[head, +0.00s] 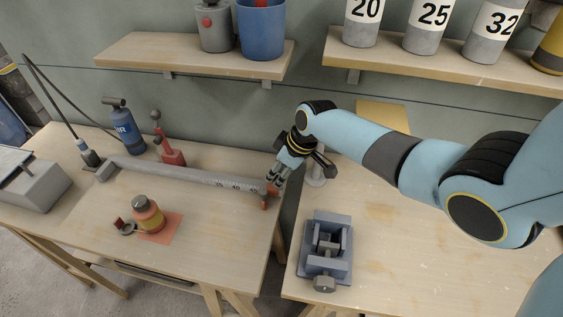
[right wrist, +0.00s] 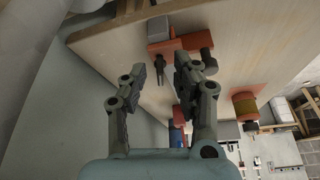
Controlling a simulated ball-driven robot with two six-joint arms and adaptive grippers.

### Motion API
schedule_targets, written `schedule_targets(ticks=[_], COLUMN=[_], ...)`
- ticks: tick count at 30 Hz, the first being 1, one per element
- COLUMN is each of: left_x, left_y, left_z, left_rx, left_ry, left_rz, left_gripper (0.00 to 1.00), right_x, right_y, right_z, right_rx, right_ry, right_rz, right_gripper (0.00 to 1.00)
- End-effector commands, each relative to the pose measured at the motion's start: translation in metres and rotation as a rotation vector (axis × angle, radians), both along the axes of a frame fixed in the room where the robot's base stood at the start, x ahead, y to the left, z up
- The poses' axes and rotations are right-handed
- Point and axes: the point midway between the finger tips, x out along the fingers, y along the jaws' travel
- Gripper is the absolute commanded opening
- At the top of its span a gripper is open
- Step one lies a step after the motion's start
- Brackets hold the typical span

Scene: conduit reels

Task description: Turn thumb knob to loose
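A long grey ruled bar (head: 190,175) lies along the left bench, with numbers near its right end. A red stop block (head: 269,195) sits at that end; it also shows in the right wrist view (right wrist: 176,45). A dark knob-like part (right wrist: 207,38) is at one side of the block, and a small dark prong (right wrist: 160,70) points from it. I cannot tell which is the thumb knob. My right gripper (head: 275,179) is just above the block. Its fingers (right wrist: 161,78) are apart and empty, with the prong seen between them. My left gripper is out of view.
A grey vise-like fixture (head: 327,248) stands on the right bench. A gap separates the benches. Shelves with numbered cylinders (head: 428,26) hang behind.

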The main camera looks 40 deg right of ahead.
Motion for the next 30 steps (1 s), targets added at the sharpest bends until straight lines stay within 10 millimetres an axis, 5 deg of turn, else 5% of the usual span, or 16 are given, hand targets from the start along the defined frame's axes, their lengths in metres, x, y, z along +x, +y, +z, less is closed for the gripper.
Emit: schedule_targets(ticks=[15,30], left_x=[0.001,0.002], left_y=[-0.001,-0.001], left_z=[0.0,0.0], left_rx=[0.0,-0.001], left_ry=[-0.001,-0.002], left_rz=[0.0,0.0], left_gripper=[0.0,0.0], right_x=[-0.023,-0.025], right_y=[-0.012,-0.012], right_z=[0.062,0.066], right_rx=[-0.001,0.0], right_ry=[-0.001,0.0], right_rz=[0.001,0.0], right_gripper=[0.3,0.3])
